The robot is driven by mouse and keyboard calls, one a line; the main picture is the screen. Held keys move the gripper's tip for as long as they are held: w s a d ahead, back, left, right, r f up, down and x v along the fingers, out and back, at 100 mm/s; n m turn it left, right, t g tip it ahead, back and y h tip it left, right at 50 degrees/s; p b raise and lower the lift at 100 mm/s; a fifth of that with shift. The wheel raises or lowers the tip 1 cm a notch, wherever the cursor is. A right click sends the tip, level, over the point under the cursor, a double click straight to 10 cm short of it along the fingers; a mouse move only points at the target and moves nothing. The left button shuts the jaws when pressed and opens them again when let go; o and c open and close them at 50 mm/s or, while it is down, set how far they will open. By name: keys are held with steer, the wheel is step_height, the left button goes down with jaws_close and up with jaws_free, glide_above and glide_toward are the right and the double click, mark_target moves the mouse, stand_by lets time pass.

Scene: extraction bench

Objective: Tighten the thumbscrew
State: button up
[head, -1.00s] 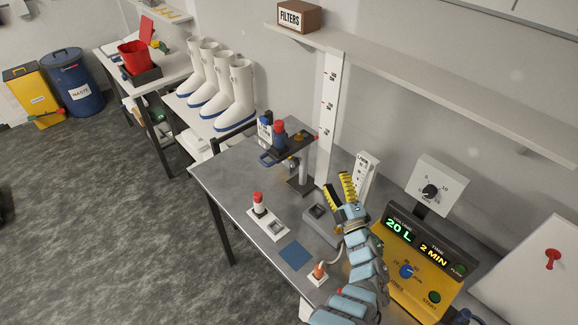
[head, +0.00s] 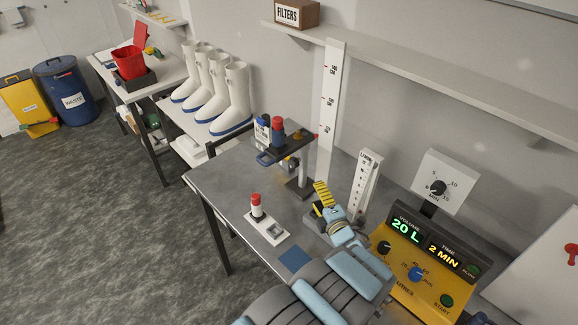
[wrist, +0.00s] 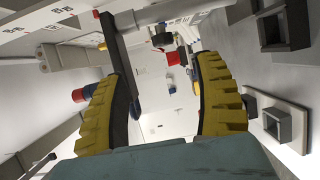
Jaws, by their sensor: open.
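The stand has a dark platform (head: 285,145) on a grey post (head: 303,175). A small dark knob (head: 285,164), apparently the thumbscrew, sits just under the platform beside the post. In the wrist view a dark knob (wrist: 162,40) shows near the post (wrist: 165,13), beyond and between my fingertips; it is small and its details are unclear. My gripper (head: 322,195) is right of the stand, in front of the knob and apart from it. In the wrist view my gripper (wrist: 162,75) has its yellow fingers wide apart with nothing between them.
Red-capped and blue bottles (head: 277,130) stand on the platform. A tall white scale (head: 331,110) rises behind the post. A white holder with a red-capped vial (head: 256,207) stands on the bench in front. A yellow control box (head: 410,275) is at the right. The bench's left part (head: 220,180) is clear.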

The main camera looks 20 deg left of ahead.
steer(key=a, duration=0.1)
steer(key=b, duration=0.6)
glide_toward(296, 167)
steer(key=shift+x, duration=1.7)
steer(key=shift+b+x, duration=0.6)
steer(key=shift+x, duration=2.15)
steer(key=shift+w+a+f+b, duration=0.15)
steer(key=shift+w+a+b, duration=0.15)
steer(key=shift+w+b, duration=0.1)
steer(key=shift+w+a+b, duration=0.3)
steer(key=shift+w+b, duration=0.05)
steer(key=shift+b, duration=0.05)
steer(key=shift+w+a+b, duration=0.4)
steer(key=shift+a+b, duration=0.05)
steer(key=shift+a, duration=0.1)
steer(key=c, duration=1.2)
